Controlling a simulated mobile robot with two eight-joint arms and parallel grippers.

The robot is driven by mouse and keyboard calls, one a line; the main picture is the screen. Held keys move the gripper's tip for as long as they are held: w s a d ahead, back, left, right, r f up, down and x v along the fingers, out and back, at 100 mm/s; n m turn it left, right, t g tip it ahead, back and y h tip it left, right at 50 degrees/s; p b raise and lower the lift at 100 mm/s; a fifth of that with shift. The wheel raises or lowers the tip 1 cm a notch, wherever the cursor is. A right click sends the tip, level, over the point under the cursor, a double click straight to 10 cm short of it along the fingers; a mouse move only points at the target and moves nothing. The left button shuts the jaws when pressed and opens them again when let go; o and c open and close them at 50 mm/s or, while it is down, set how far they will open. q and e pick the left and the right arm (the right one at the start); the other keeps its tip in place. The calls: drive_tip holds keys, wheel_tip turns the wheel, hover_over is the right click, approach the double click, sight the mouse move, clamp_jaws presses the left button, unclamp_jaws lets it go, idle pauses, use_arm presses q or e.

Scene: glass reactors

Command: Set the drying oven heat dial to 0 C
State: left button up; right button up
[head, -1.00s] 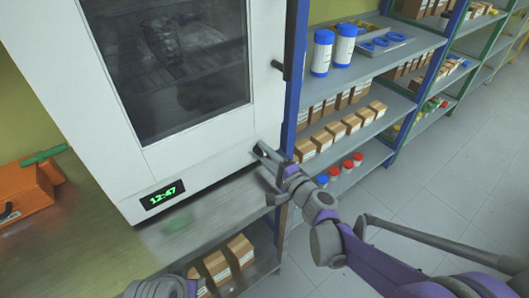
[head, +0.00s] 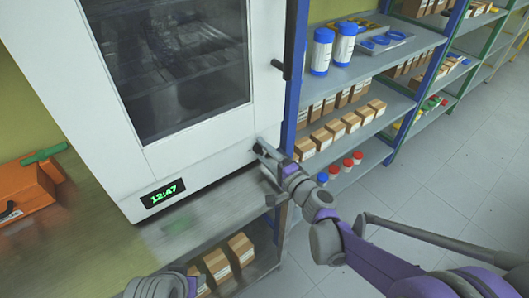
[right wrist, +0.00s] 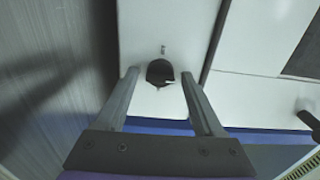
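The white drying oven (head: 207,148) stands on a metal bench, its glass door shut. Its black heat dial (right wrist: 160,72) is on the white front panel, with a small mark just above it in the right wrist view. My right gripper (right wrist: 159,73) is open, with one finger on each side of the dial and gaps between. In the head view, my right gripper (head: 261,150) is at the oven's lower right corner and largely covers the dial. The dial's setting cannot be read.
A green display (head: 163,195) on the oven reads 12:47. A blue-framed shelf (head: 352,77) with bottles and cartons stands close on the right. An orange case (head: 27,193) is on the bench (head: 90,245) at left. The floor at right is clear.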

idle(0.3)
drive_tip(key=v, duration=1)
drive_tip(key=shift+s+d, duration=0.2)
drive_tip(key=shift+s, duration=0.1)
